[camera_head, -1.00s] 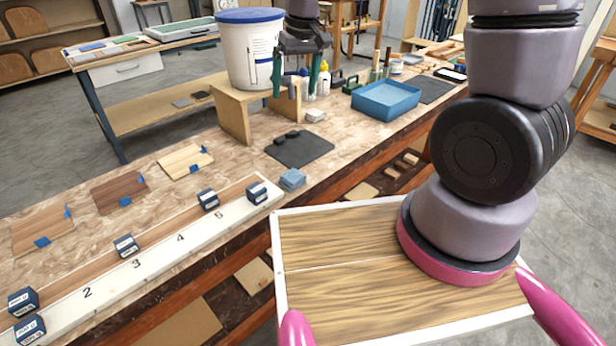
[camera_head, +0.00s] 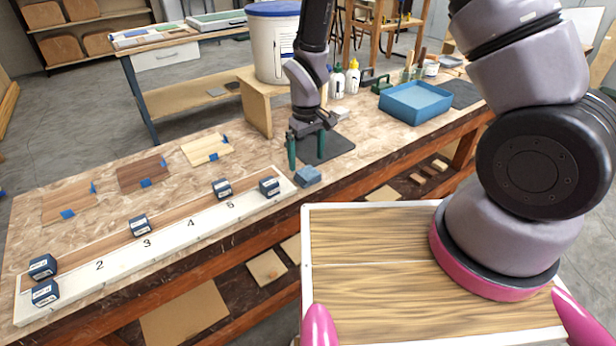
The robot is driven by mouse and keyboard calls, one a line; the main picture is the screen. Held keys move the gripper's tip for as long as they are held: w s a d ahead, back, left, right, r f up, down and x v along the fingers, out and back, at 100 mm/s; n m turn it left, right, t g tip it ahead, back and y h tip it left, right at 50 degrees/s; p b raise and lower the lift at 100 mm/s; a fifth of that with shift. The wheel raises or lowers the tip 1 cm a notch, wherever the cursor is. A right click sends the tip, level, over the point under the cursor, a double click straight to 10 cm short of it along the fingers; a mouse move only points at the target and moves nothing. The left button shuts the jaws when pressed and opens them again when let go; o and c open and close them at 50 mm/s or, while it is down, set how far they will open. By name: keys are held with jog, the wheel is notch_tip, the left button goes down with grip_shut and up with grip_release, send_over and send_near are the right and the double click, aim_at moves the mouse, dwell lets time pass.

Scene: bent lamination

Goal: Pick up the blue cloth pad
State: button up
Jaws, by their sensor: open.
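The blue cloth pad (camera_head: 308,176) is a small folded stack on the workbench, near its front edge, at the right end of the white numbered strip. My gripper (camera_head: 306,155) has dark green fingers pointing down. It is open and empty, just behind and above the pad in the picture. Its fingers stand apart over the dark mat (camera_head: 335,150), and I see no contact with the pad.
Dark blue labelled blocks (camera_head: 269,187) sit along the numbered strip (camera_head: 120,268), one close to the pad. A wooden stand (camera_head: 256,105) bears a white bucket (camera_head: 270,45). Bottles (camera_head: 352,78) and a blue tray (camera_head: 415,103) stand farther right. Taped wood samples (camera_head: 142,173) lie left.

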aim_at(308, 173)
notch_tip(308, 173, down, 5)
jog(key=shift+d+r, duration=0.15)
jog(key=c, duration=1.4)
jog(key=shift+o, duration=0.2)
notch_tip(308, 173, up, 10)
